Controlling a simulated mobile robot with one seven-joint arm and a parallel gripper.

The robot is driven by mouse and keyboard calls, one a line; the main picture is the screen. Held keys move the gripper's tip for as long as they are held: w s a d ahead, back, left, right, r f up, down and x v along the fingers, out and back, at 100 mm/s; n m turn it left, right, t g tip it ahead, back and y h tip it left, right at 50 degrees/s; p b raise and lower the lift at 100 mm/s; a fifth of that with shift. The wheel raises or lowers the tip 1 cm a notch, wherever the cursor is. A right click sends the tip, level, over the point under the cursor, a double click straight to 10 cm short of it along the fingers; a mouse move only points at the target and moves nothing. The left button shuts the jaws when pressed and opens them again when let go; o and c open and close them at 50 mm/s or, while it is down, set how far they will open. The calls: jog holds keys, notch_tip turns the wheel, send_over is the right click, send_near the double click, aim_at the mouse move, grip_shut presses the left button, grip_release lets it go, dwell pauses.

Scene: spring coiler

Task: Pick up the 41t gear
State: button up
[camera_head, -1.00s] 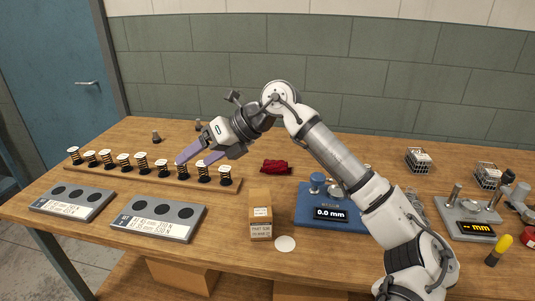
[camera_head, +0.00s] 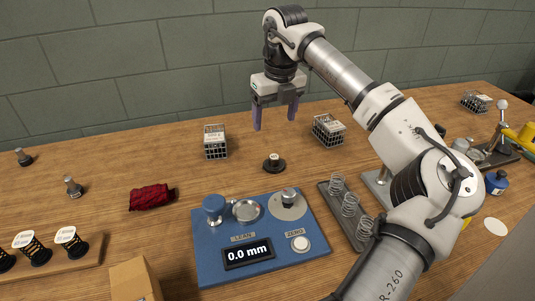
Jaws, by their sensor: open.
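My gripper (camera_head: 275,122) points down with its two purple fingers apart and nothing between them. Below it on the wooden bench is a dark round disc (camera_head: 274,165) with a small upright hub, standing apart from the fingers. It may be the 41t gear, but I cannot read a tooth count on it. Two small grey-topped pieces with dark bases, one at the far left (camera_head: 24,158) and one nearer (camera_head: 73,188), stand on the bench. I cannot tell whether either is a gear.
Wire crates stand left (camera_head: 216,146) and right (camera_head: 328,131) of the disc. A blue gauge base (camera_head: 215,270) reading 0.0 mm lies in front of it. A spring rack (camera_head: 355,237) is to the right, a red cloth (camera_head: 152,198) to the left.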

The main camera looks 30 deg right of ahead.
jog(key=p, duration=0.1)
send_over(274, 156)
jog(key=f, duration=0.8)
jog(key=shift+s+f, duration=0.2)
jog(key=shift+f, duration=0.05)
jog(key=shift+w+f+p, duration=0.1)
jog(key=shift+f+p, duration=1)
jog(key=shift+f, duration=1.5)
jog(key=c, duration=1.2)
jog(key=shift+c, duration=0.2)
jog(key=shift+r, duration=0.2)
